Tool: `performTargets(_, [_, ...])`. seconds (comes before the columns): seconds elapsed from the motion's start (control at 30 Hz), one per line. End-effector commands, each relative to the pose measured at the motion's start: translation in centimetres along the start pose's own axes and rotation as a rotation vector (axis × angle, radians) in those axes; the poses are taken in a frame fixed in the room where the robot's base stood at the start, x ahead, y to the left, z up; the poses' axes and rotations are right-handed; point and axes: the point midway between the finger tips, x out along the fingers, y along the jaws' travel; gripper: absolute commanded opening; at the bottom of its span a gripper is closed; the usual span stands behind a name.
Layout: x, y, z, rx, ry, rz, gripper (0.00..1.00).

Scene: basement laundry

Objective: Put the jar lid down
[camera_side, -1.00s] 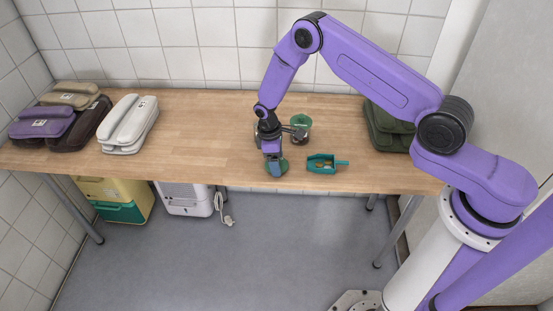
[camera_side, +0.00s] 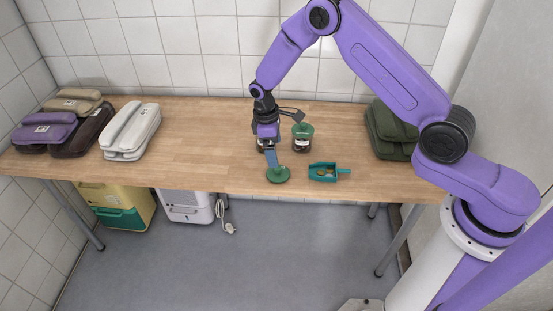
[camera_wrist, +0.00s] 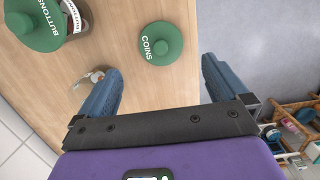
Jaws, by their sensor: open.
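The green jar lid (camera_side: 278,175), marked COINS in the wrist view (camera_wrist: 160,44), lies flat on the wooden table near its front edge. My gripper (camera_side: 272,158) is above it, with its blue fingers spread wide in the wrist view (camera_wrist: 160,72). The lid is beyond the fingertips there, with nothing between the fingers. A glassy object (camera_wrist: 93,77) shows beside the left finger, partly hidden; I cannot tell what it is.
A jar with a green BUTTONS lid (camera_side: 303,131) stands right of my gripper. A teal scoop (camera_side: 323,172) with small items lies right of the lid. Cases stand at the left, including a white one (camera_side: 131,130); a dark green case (camera_side: 390,132) is at the right. The table's centre-left is clear.

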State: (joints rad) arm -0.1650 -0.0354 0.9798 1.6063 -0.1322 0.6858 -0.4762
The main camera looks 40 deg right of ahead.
Motion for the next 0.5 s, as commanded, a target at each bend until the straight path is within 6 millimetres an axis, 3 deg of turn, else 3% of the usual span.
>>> performTargets(0.2, [-2.8, 0.0, 0.0, -0.001, 0.001, 0.001, 1.0])
performTargets(0.5, [-3.6, -0.1, 0.0, -0.001, 0.0, 0.0, 1.0])
